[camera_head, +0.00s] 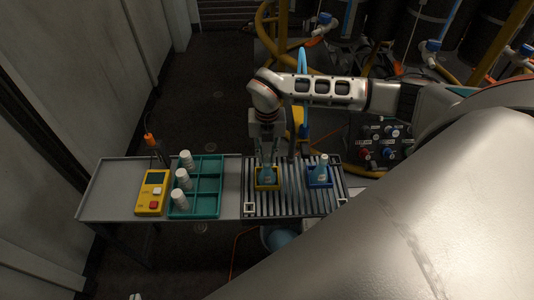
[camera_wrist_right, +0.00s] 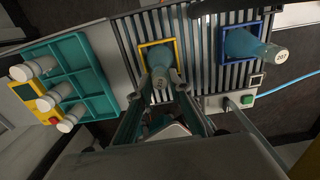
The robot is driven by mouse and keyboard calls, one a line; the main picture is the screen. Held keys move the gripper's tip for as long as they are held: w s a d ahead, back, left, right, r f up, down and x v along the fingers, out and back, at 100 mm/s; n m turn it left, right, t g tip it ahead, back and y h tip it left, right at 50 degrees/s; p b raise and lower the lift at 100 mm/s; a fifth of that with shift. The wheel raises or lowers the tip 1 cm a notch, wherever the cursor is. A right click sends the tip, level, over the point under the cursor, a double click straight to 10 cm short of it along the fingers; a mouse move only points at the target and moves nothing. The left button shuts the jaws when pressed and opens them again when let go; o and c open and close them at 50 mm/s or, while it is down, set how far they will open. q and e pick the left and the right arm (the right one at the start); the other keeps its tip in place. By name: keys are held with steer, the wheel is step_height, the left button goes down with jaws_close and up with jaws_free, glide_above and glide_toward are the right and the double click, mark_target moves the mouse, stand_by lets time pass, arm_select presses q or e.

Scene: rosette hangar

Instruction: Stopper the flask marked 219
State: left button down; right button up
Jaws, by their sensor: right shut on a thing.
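A bluish flask (camera_head: 267,172) stands in the yellow square holder (camera_head: 257,187) on the slatted rack. Several white stoppers (camera_head: 183,179) stand in the left column of the teal tray (camera_head: 207,208). My left gripper is not in view.
A yellow device with a red button (camera_head: 153,192) lies left of the teal tray. An orange-handled tool (camera_head: 151,141) stands behind it. The grey table (camera_head: 100,195) is clear at its left end. Pipes and drums stand behind.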

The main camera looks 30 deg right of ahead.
steer(key=shift+f, duration=0.45)
stand_by(0.3)
steer(key=o, duration=1.5)
steer(key=shift+r+p, duration=1.7)
steer(key=shift+r, duration=0.25)
steer(key=shift+r+p, duration=0.7)
steer(key=shift+r, duration=0.35)
